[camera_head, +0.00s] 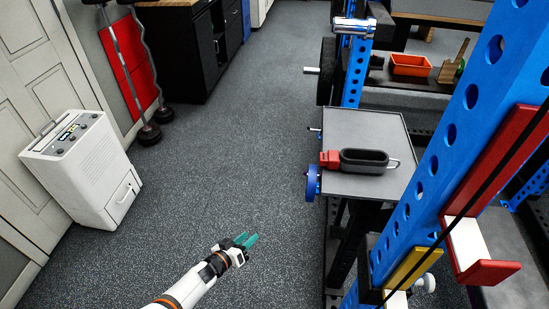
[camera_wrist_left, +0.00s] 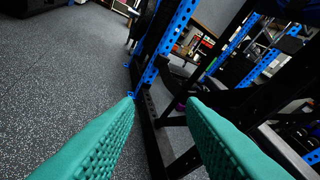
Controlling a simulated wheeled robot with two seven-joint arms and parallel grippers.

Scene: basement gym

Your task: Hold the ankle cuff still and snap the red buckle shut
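The ankle cuff (camera_head: 363,161) is a dark oval loop with a metal ring at its right end. It lies on a grey platform (camera_head: 366,126) attached to the blue rack. The red buckle (camera_head: 330,159) is at the cuff's left end, near the platform's left edge; whether its halves are joined is too small to tell. My left gripper (camera_head: 251,241) is over the floor, left of and nearer than the platform, apart from the cuff. Its teal fingers (camera_wrist_left: 160,112) are spread with nothing between them in the left wrist view. My right gripper is not in view.
Blue rack uprights (camera_head: 448,135) stand right of the platform, with a red and white attachment (camera_head: 480,245) in front. A blue wheel-like part (camera_head: 312,183) sticks out below the platform's left edge. An orange tray (camera_head: 410,65) lies behind. A white appliance (camera_head: 85,170) stands left. The floor between is clear.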

